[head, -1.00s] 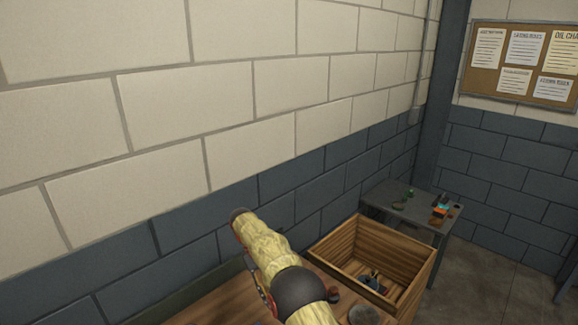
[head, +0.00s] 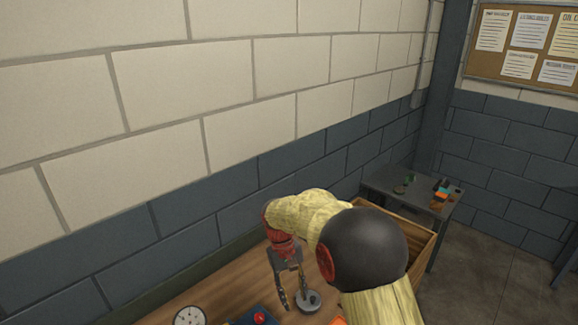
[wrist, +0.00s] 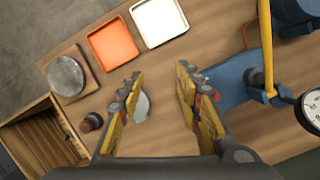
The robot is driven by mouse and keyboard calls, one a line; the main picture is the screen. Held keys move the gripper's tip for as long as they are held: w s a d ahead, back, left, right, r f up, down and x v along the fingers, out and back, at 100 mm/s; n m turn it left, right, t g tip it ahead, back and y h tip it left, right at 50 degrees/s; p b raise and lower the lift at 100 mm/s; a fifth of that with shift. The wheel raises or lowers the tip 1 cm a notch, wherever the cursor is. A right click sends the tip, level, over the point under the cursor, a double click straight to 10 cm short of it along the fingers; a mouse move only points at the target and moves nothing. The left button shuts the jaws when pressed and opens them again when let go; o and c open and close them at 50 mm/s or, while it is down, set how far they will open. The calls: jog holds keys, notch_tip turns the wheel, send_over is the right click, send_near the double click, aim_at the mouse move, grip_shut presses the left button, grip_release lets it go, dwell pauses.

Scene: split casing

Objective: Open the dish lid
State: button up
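A small grey round piece (head: 309,301) with a darker centre stands on the wooden workbench (head: 185,290) beside my gripper (head: 289,298). It looks like the lidded dish, but I cannot tell lid from dish. In the wrist view a pale grey round shape (wrist: 143,106) shows between the fingers, partly hidden by the left finger. My gripper (wrist: 158,85) is open, with its fingers wide apart and nothing visibly gripped. Another grey disc (wrist: 67,76) sits on a square wooden base near the bench edge.
An orange tray (wrist: 113,43) and a white tray (wrist: 158,22) lie beyond the fingers. A blue fixture (wrist: 230,88) and a dial gauge (wrist: 311,106) are at right. A wooden crate (wrist: 42,140) and a small dark red-brown piece (wrist: 91,122) are at left.

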jog(key=s+d+r+m+t+b, duration=0.1)
jog(key=s+d+r, duration=0.3)
jog(key=s, duration=0.5)
jog(key=s+d+r+m+t+y+b, duration=0.1)
jog(key=s+d+r+t+b, duration=0.2)
jog(key=s+d, duration=0.4)
jog(key=s+d+r+m+t+y+b, duration=0.1)
jog(key=s+d+r, duration=0.5)
jog(key=s, duration=0.6)
jog(key=shift+d+r+m+t+b, duration=0.3)
jog(key=shift+r+m+t+b, duration=0.5)
jog(key=shift+t, duration=0.9)
